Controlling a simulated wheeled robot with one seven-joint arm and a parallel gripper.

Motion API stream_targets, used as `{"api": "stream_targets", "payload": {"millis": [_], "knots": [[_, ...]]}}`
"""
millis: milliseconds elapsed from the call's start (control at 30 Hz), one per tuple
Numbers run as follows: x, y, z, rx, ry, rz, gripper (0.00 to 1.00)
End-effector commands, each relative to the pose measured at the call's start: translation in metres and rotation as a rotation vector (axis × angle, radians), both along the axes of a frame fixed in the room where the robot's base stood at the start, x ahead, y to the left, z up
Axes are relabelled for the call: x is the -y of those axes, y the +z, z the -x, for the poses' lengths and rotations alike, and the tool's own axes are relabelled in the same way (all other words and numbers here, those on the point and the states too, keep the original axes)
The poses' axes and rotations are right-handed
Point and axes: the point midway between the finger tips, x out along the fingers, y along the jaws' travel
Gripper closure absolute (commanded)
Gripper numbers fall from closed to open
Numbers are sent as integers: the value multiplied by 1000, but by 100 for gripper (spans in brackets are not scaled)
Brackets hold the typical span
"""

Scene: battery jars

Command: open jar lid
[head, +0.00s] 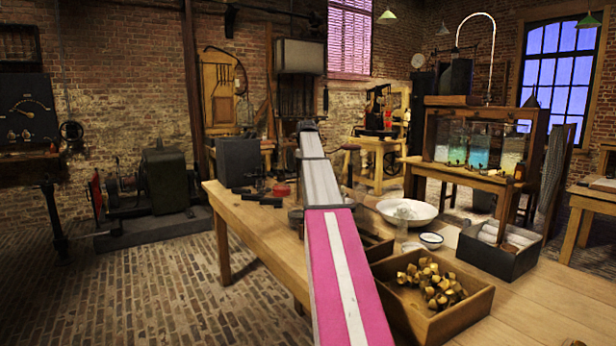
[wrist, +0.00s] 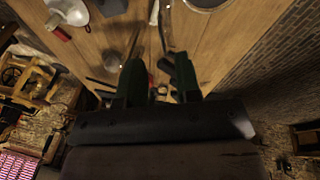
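My gripper (wrist: 160,76) shows in the wrist view with its two dark green fingers apart, and nothing is visibly held between them. It is over the wooden table. In the head view my arm reaches over the table and its gripper cannot be made out. Glass jars with blue-green liquid (head: 481,146) stand in a wooden frame at the back right of the head view, and I cannot make out a lid on them. A small grey round thing (wrist: 113,60) lies left of the fingers in the wrist view; I cannot tell if it is a lid.
The wooden table (head: 253,229) holds a dark box (head: 240,161), a red item (head: 281,190), a white bowl (head: 407,211) and a smaller bowl (head: 431,240). A wooden tray of brass pieces (head: 432,284) and a dark box with white rolls (head: 500,262) stand at the right.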

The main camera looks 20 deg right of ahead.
Motion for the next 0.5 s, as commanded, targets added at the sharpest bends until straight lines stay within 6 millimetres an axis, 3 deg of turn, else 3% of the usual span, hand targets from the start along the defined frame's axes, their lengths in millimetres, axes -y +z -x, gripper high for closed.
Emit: {"api": "stream_targets", "payload": {"millis": [200, 500], "knots": [[-4, 40, 8, 1, 0, 0, 69], [-7, 64, 14, 0, 0, 1, 69]]}}
